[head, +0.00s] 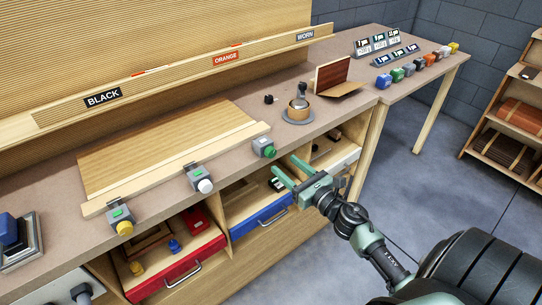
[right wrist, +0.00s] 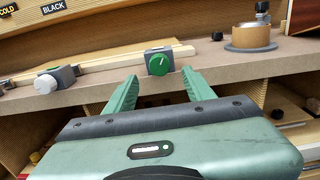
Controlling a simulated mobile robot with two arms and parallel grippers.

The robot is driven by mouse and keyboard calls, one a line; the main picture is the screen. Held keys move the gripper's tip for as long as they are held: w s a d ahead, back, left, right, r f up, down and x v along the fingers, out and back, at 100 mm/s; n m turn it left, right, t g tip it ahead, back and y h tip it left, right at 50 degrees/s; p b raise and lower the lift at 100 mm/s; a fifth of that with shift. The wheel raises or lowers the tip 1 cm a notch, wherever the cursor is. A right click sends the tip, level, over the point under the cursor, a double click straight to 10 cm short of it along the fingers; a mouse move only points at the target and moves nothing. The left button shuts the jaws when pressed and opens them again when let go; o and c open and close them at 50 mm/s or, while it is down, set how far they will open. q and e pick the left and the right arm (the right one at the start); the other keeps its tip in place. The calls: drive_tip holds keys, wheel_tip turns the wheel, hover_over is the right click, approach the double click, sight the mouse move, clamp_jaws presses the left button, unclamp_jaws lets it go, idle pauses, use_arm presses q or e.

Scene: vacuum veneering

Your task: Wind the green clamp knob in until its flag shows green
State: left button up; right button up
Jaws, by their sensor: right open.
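The green clamp knob (head: 269,152) faces out from its grey clamp (head: 260,145) at the right end of the wooden strip along the bench's front edge. In the right wrist view the knob (right wrist: 159,64) shows a pale pointer mark and sits between and beyond the fingertips. I cannot clearly tell the colour of this clamp's flag. My right gripper (head: 284,164) is open and empty, in front of the knob and apart from it. Its two green fingers also show in the right wrist view (right wrist: 160,78). My left gripper is out of view.
Open drawers, one blue (head: 262,217) and one red (head: 176,277), jut out below. A round wooden pot (head: 298,110) stands behind right.

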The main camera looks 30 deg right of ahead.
sight(273, 155)
drive_tip(key=w, duration=0.4)
drive_tip(key=w+p, duration=0.1)
drive_tip(key=shift+w+a, duration=0.3)
drive_tip(key=shift+w, duration=0.1)
clamp_jaws()
